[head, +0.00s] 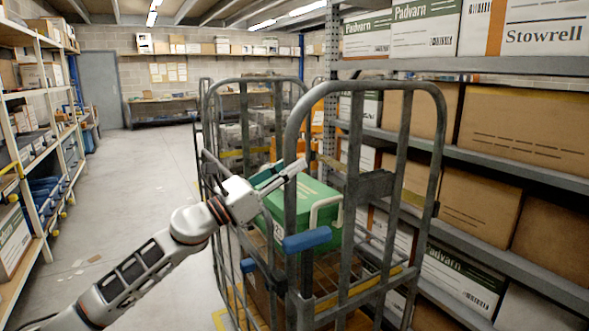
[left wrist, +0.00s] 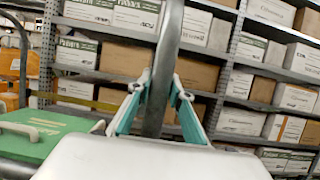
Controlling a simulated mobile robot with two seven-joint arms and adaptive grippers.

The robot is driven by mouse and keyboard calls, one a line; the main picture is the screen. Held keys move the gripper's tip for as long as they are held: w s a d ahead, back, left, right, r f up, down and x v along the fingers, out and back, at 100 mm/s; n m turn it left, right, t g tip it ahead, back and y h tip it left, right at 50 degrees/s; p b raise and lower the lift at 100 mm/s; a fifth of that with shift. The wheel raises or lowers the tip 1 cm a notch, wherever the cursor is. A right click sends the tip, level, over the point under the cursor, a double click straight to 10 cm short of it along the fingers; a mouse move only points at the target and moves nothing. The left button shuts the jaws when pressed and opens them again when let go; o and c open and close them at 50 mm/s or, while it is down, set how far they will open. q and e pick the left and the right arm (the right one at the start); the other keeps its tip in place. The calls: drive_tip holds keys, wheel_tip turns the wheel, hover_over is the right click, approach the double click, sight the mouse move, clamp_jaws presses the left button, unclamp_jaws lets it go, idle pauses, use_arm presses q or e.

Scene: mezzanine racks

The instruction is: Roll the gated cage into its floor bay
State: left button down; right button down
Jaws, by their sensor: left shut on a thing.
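The gated cage (head: 291,210) is a tall grey tube roll cage, upright in the middle of the head view. It carries a green box (head: 300,205) with a white handle and brown cartons lower down. A blue grip (head: 307,240) sits on its near side. My left gripper (head: 290,172) is shut on the near upright tube. In the left wrist view, its teal fingers (left wrist: 158,105) lie on both sides of the grey tube (left wrist: 163,70). Yellow floor marking (head: 220,319) shows beside the cage's foot; the rest of the bay is hidden. My right gripper is out of view.
A tall rack (head: 540,165) of cartons stands close on the cage's right. More cages (head: 240,135) stand behind it. The aisle floor (head: 150,170) to the left is largely clear, up to a shelf unit (head: 40,140) at the far left.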

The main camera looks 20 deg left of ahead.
use_arm(q)
drive_tip(key=shift+d+h, duration=0.1)
drive_tip(key=shift+h, duration=0.2)
drive_tip(key=c, duration=2.1)
unclamp_jaws()
drive_tip(key=shift+s, duration=0.15)
drive_tip(key=shift+o, duration=1.4)
drive_tip(key=shift+s+d+r, duration=0.15)
drive_tip(key=v, duration=1.2)
